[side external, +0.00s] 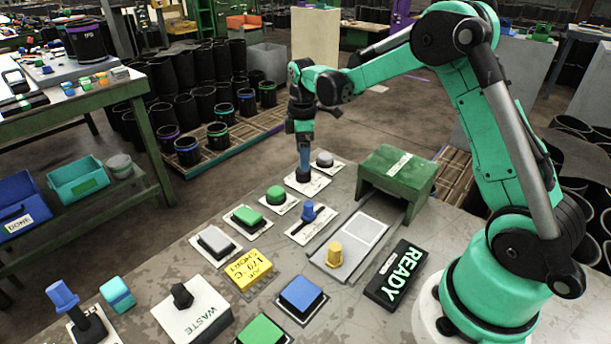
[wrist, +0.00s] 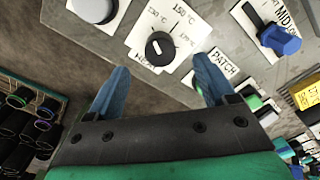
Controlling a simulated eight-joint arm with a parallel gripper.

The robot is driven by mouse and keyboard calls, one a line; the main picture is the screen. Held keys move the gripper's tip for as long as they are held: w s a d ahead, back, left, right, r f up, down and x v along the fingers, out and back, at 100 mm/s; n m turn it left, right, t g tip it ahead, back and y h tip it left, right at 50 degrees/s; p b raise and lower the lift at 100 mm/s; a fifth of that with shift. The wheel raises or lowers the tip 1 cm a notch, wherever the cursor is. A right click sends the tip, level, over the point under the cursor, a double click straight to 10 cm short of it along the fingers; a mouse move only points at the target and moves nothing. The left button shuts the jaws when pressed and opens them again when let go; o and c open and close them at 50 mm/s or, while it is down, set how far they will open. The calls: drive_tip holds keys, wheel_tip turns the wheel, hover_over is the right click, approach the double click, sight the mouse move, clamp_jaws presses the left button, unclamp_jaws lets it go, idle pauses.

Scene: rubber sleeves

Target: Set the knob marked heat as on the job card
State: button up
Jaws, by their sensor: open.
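The heat knob (wrist: 160,48) is a round black dial with a small white mark, on a white plate (wrist: 140,38). Around it are temperature labels; the upper one reads 150 °C, the others are hard to read. The name below it is partly hidden. My gripper (wrist: 160,85) is open, its blue fingers apart, with the knob between and beyond their tips in the wrist view. In the side external view my gripper (side external: 303,160) points down at the dark knob (side external: 303,176); contact cannot be told. The yellow job card (side external: 248,268) appears to read 170 °C and SHORT.
A grey round button (side external: 325,158) sits close by the knob. A blue-handled slider (side external: 308,211), a green button (side external: 276,194) and a green housing (side external: 396,175) stand nearby. A yellow knob (side external: 335,254), READY sign (side external: 397,273) and WASTE block (side external: 193,308) are nearer the front.

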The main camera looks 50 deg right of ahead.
sight(303, 174)
wheel_tip(303, 174, down, 4)
drive_tip(key=shift+f, duration=0.1)
clamp_jaws()
idle(0.4)
